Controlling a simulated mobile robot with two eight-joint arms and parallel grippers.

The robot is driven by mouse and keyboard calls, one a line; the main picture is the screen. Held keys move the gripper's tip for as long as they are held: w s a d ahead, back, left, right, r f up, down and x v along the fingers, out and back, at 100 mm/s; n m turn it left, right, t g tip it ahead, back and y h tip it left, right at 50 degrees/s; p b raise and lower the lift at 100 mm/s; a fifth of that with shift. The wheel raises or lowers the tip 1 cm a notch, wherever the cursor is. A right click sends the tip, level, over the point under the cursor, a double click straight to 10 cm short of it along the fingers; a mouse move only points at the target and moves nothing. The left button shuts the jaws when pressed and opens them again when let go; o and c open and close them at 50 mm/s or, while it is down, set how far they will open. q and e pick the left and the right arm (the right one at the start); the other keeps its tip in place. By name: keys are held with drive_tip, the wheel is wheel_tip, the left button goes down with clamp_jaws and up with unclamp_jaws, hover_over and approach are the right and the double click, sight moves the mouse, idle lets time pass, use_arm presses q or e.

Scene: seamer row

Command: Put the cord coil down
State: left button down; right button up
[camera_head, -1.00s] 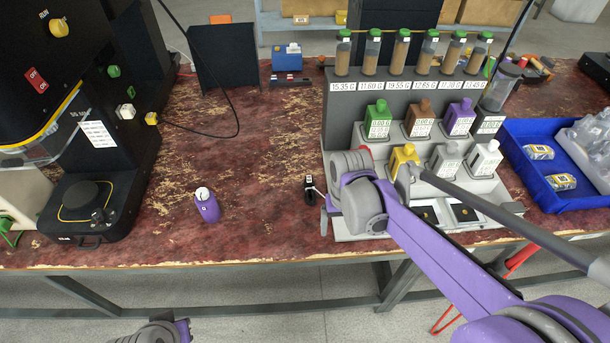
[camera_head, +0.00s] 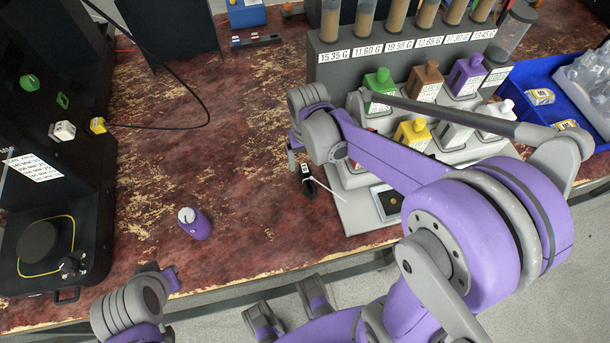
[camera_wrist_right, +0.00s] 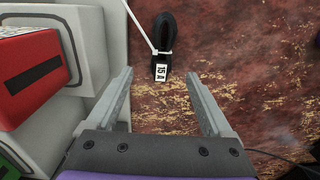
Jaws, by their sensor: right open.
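The cord coil (camera_head: 307,185) is a small black bundle with a white tie and a "15 A" tag. It lies on the worn red tabletop beside the grey rack's left foot. In the right wrist view the coil (camera_wrist_right: 167,34) shows at the top, just beyond the fingertips.
The grey rack (camera_head: 350,215) with coloured bottles stands right of the coil. A red block (camera_wrist_right: 32,75) is close left of the right fingers. A purple bottle (camera_head: 195,224) stands left on the table. A blue tray (camera_head: 548,112) is at the right. Open tabletop lies left of the coil.

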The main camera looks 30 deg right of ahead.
sight(306, 172)
wheel_tip(306, 172, down, 7)
drive_tip(key=shift+w+a+f+b, duration=0.15)
drive_tip(key=shift+b, duration=0.25)
clamp_jaws()
idle(0.4)
